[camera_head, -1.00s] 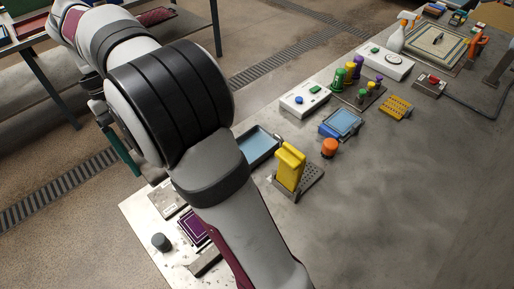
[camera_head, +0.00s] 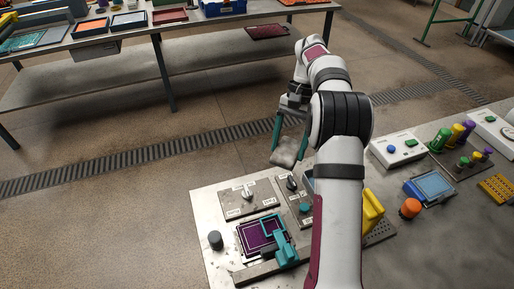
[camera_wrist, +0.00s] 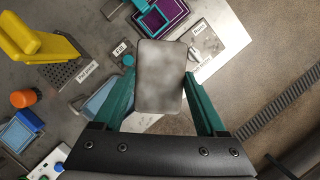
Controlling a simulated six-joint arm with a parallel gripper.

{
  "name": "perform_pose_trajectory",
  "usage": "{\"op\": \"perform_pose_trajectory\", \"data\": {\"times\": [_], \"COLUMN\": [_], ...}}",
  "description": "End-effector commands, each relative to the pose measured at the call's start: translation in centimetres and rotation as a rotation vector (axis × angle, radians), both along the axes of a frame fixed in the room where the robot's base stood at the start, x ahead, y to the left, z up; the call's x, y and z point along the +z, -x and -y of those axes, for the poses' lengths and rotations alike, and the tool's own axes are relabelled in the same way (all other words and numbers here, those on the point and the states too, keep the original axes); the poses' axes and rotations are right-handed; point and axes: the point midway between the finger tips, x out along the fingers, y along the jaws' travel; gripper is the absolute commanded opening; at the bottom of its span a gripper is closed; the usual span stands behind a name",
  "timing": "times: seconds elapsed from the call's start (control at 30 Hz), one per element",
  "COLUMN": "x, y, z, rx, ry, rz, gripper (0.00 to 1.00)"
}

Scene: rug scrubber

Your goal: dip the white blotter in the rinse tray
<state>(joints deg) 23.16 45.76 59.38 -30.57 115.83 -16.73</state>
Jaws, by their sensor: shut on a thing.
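The white blotter (camera_head: 287,150), a mottled grey-white pad with rounded corners, is held between the teal fingers of my gripper (camera_head: 280,148). In the wrist view the blotter (camera_wrist: 160,78) fills the space between the fingertips (camera_wrist: 160,82). In the head view it hangs beyond the far edge of the bench, above floor level. A shallow tray with light blue inside, which looks like the rinse tray, is mostly hidden behind my arm in the head view. In the wrist view the tray (camera_wrist: 97,100) lies left of the blotter, partly behind the left finger.
A yellow block (camera_head: 373,210) on a perforated plate and an orange knob (camera_head: 410,208) stand right of my arm. A purple panel with a teal frame (camera_head: 262,236) and switch plates (camera_head: 247,197) lie to the left. A blue-framed pad (camera_head: 432,187) is further right.

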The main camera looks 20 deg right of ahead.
Motion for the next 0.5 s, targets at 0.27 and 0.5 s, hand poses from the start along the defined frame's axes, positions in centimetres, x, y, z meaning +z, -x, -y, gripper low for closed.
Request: {"op": "perform_pose_trajectory", "data": {"times": [0.27, 0.5], "x": [-8.5, -11.1], "y": [0.7, 1.7], "z": [13.1, 16.3], "rx": [-0.614, -0.778], "ry": [-0.02, -0.028], "rz": [-0.009, -0.012], "gripper": [0.25, 0.25]}}
